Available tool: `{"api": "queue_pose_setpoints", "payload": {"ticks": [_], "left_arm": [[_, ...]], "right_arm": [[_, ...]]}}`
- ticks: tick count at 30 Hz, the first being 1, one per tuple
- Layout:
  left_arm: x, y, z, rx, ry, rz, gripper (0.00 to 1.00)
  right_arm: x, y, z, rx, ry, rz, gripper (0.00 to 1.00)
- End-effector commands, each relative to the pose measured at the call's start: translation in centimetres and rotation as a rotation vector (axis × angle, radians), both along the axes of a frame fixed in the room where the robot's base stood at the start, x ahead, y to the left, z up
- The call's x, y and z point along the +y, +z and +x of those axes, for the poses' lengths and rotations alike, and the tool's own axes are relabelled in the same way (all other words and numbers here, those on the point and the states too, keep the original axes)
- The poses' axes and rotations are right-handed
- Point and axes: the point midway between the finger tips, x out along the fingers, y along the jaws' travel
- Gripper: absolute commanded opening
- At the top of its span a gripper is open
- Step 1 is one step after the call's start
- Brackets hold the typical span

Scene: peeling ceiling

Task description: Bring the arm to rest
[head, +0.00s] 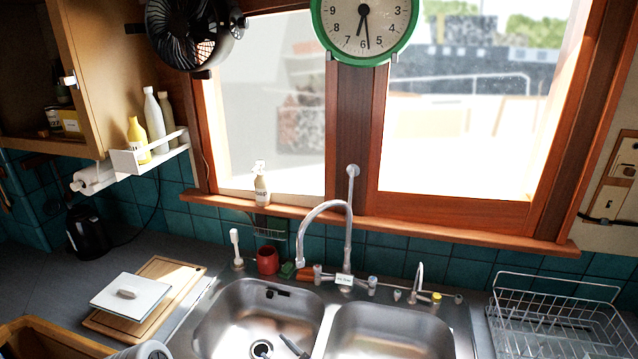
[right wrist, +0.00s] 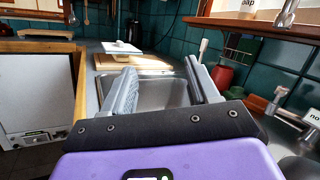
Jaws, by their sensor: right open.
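My right gripper (head: 278,348) shows at the bottom edge of the head view, with its fingertips over the left sink basin (head: 225,312). In the right wrist view my right gripper (right wrist: 164,80) is open, its two grey fingers well apart with nothing between them. The sink and the counter lie beyond the fingers. The rest of my right arm is out of the head view. My left gripper is in neither view.
The curved faucet (head: 325,205) rises behind the basins. A red mug (head: 267,261) stands behind the sink. A wire dish rack (head: 555,320) is at right. A wooden board (head: 180,275) with a white lid (head: 130,297) lies at left. An open cabinet door (head: 115,70) hangs upper left.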

Motion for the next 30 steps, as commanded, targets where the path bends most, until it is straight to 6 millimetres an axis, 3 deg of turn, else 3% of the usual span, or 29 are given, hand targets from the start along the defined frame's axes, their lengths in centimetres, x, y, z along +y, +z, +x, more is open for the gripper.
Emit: {"api": "queue_pose_setpoints", "payload": {"ticks": [1,3,5,8,12,18,21,25,30], "left_arm": [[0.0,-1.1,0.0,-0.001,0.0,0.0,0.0],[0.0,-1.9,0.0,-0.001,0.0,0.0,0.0],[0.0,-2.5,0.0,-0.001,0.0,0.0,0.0],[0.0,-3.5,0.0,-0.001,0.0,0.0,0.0],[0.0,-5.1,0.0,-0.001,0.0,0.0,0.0],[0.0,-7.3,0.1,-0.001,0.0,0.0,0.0],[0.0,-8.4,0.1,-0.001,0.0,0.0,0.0],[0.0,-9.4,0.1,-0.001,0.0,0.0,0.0],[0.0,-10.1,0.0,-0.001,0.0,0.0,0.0]], "right_arm": [[1.9,-1.7,-3.3,-0.02,0.143,-0.089,0.6],[3.6,-4.2,-7.8,-0.04,0.325,-0.223,0.6],[4.0,-6.7,-11.6,-0.059,0.467,-0.351,0.6],[3.0,-11.3,-17.2,-0.093,0.665,-0.576,0.6],[-1.3,-17.6,-22.9,-0.156,0.865,-0.904,0.6],[-10.4,-24.2,-27.0,-0.268,1.008,-1.32,0.6],[-14.6,-26.1,-28.1,-0.328,1.033,-1.472,0.6],[-18.3,-26.9,-28.9,-0.406,1.027,-1.597,0.6],[-20.2,-26.9,-29.5,-0.472,1.006,-1.664,0.6]]}}
